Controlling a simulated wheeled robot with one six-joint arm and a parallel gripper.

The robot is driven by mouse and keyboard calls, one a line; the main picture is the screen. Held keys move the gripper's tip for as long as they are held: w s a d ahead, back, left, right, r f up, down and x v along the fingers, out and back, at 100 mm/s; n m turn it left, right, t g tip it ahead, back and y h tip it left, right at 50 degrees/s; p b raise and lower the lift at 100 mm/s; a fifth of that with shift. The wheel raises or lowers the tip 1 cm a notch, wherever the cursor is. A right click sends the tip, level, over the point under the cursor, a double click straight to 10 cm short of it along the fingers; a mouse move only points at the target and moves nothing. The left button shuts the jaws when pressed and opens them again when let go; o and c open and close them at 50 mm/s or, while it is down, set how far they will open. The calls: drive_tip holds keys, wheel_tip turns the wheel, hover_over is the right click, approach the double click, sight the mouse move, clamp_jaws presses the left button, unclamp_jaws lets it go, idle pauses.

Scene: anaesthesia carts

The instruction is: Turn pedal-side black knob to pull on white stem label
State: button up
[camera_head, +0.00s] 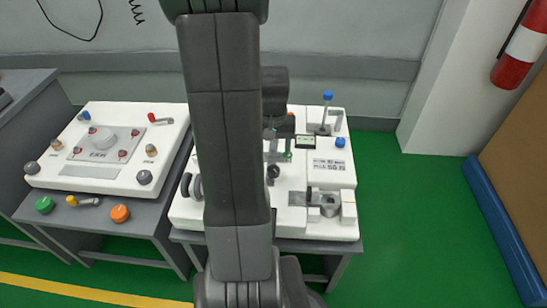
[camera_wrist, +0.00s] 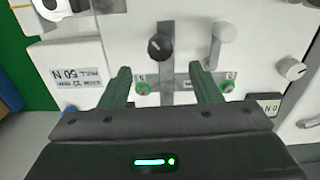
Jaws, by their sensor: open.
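In the wrist view a black knob (camera_wrist: 158,47) with a pale pointer mark sits on a narrow pale vertical strip, just beyond and between my fingertips. My gripper (camera_wrist: 160,71) is open, its two dark green fingers apart and nothing between them. No contact with the knob shows. In the head view a black knob (camera_head: 273,171) shows on the white cart panel, right of my arm, with my gripper (camera_head: 279,146) close behind it, partly hidden. A label with "PULL" and "50 N" (camera_wrist: 78,77) is upside down at the left of the wrist view. I cannot make out a pedal.
A pale knob on a stem (camera_wrist: 225,33) and a white round knob (camera_wrist: 291,68) stand right of the black knob. Blue-topped parts (camera_head: 340,142) and a metal fixture (camera_head: 329,205) are on the cart's right. A second panel (camera_head: 115,113) stands left. Green floor is clear at right.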

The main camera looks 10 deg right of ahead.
wheel_tip(320, 180, up, 6)
drive_tip(key=p, duration=0.1)
hover_over(274, 169)
drive_tip(key=shift+a+r, duration=0.1)
wheel_tip(274, 169, down, 14)
drive_tip(key=b, duration=0.3)
drive_tip(key=shift+b, duration=0.3)
drive_tip(key=shift+m, duration=0.4)
drive_tip(key=shift+r+n, duration=0.1)
drive_tip(key=shift+n, duration=0.2)
